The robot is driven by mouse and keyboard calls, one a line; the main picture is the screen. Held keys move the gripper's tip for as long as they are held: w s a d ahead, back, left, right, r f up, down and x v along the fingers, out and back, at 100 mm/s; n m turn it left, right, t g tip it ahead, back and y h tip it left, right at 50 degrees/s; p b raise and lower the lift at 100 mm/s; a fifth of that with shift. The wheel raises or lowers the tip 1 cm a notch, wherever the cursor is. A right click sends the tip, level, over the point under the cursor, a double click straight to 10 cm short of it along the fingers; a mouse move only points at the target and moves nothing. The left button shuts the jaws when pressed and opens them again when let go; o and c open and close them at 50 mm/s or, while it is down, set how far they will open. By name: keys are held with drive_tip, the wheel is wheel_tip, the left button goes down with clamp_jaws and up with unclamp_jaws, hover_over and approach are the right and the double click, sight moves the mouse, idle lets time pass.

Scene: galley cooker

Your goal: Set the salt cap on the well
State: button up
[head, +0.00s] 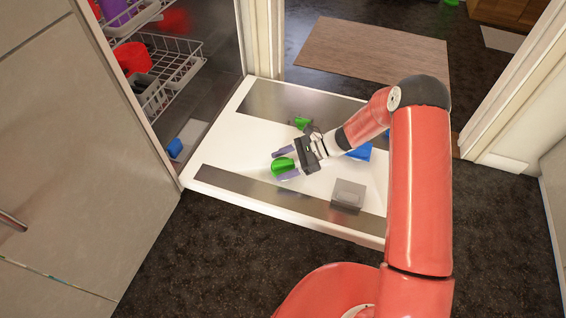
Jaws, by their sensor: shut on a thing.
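My gripper (285,164), with purple-grey fingers, is low over the white surface (235,142), left of its middle. It is shut on a green piece (283,165), which sits between the fingers; I cannot tell for sure that this is the salt cap. A grey block (348,194) with a lighter square top stands on the surface to the right and nearer me, apart from the gripper. It may be the well, but its top is too small to read.
A blue piece (360,153) is partly behind my arm. Another blue piece (175,148) lies at the left edge, below wire racks (170,70) holding red and purple things. Metal strips (275,190) cross the surface. A door frame (515,85) stands right.

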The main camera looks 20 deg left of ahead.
drive_tip(key=shift+f, duration=0.55)
drive_tip(key=o, duration=1.2)
drive_tip(key=shift+p+v, duration=0.8)
drive_tip(key=shift+v, duration=4.2)
drive_tip(key=shift+r, duration=0.1)
